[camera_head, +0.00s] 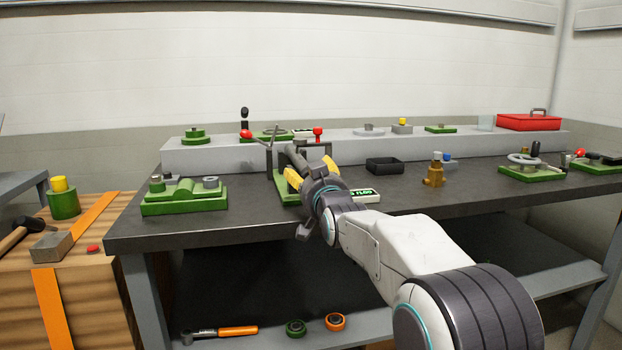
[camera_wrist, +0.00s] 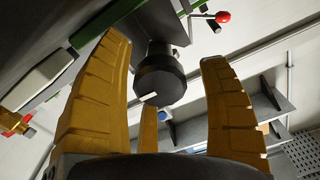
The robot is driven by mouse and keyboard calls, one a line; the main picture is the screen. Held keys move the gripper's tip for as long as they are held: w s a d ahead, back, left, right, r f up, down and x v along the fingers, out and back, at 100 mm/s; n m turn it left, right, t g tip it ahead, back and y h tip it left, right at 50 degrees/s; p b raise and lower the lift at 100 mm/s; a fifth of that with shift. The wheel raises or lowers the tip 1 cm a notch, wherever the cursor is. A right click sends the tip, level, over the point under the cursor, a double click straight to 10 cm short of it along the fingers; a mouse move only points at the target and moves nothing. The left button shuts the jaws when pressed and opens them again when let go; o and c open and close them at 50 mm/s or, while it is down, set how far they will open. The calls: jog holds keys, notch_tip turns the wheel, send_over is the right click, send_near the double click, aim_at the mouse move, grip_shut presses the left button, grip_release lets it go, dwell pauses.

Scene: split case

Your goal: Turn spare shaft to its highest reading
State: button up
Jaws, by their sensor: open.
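A dark round shaft end (camera_wrist: 160,80) with a short white pointer mark shows in the wrist view, on a dark neck. It appears to be the spare shaft. My gripper (camera_head: 309,171) is open, its yellow fingers apart on either side of the shaft end in the wrist view (camera_wrist: 166,62). Gaps show on both sides, and I see no contact. In the head view a grey cylindrical part (camera_head: 295,154) on a green base (camera_head: 284,190) is partly hidden by my gripper. A label plate with green lettering (camera_head: 363,195) lies just right of my gripper.
A black tray (camera_head: 384,166) and a brass fitting (camera_head: 433,172) stand to the right. A green fixture (camera_head: 184,198) stands to the left. The front tabletop is clear.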

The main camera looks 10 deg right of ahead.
jog(key=shift+o, duration=0.2)
jog(key=c, duration=1.2)
jog(key=shift+r, duration=0.1)
jog(key=shift+c, duration=0.2)
jog(key=shift+n, duration=0.3)
